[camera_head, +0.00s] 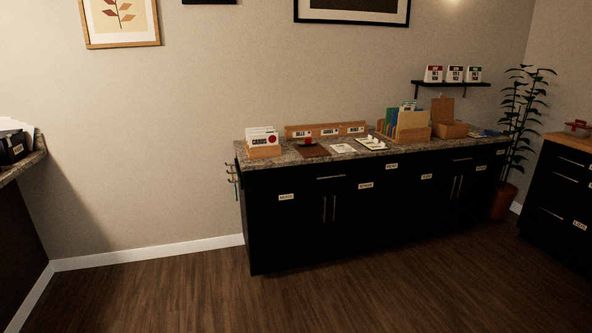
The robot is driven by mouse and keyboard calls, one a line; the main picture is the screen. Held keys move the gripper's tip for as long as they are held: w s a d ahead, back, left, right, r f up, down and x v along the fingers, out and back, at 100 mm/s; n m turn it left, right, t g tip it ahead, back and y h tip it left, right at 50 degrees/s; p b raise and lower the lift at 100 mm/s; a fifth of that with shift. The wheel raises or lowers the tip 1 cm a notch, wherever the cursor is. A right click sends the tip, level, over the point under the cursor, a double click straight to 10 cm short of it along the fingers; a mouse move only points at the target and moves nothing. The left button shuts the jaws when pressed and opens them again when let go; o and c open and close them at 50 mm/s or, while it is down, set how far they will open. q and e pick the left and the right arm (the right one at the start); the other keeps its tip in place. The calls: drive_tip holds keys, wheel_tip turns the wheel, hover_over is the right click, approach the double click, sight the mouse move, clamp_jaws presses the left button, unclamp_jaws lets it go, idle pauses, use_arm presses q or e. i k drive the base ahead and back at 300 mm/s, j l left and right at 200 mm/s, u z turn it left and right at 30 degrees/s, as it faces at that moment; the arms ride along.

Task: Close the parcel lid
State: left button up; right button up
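A small brown box (452,130), which looks like the parcel, sits near the right end of the dark cabinet's stone-look countertop. Its lid (443,108) stands up at the back, so the box appears open. What is inside it is too small to tell. Neither of my grippers shows in the head view.
The dark cabinet (300,210) stands across the room against the wall. Its top holds a card box (263,145), a long wooden rack (312,131) and colored folders (402,122). A potted plant (503,200) stands at its right end. The wood floor (180,295) in front is clear.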

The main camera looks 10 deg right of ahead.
sight(443, 109)
drive_tip(key=i+j+z, duration=0.2)
drive_tip(key=i, duration=0.35)
drive_tip(key=i+j+z, duration=0.2)
drive_tip(key=i, duration=0.4)
drive_tip(key=i+j+z, duration=0.25)
drive_tip(key=i, duration=0.25)
drive_tip(key=i+l+z, duration=0.2)
drive_tip(key=i+z, duration=0.7)
drive_tip(key=i, duration=0.15)
drive_tip(key=i+j+z, duration=0.15)
drive_tip(key=i+z, duration=0.3)
drive_tip(key=i, duration=0.1)
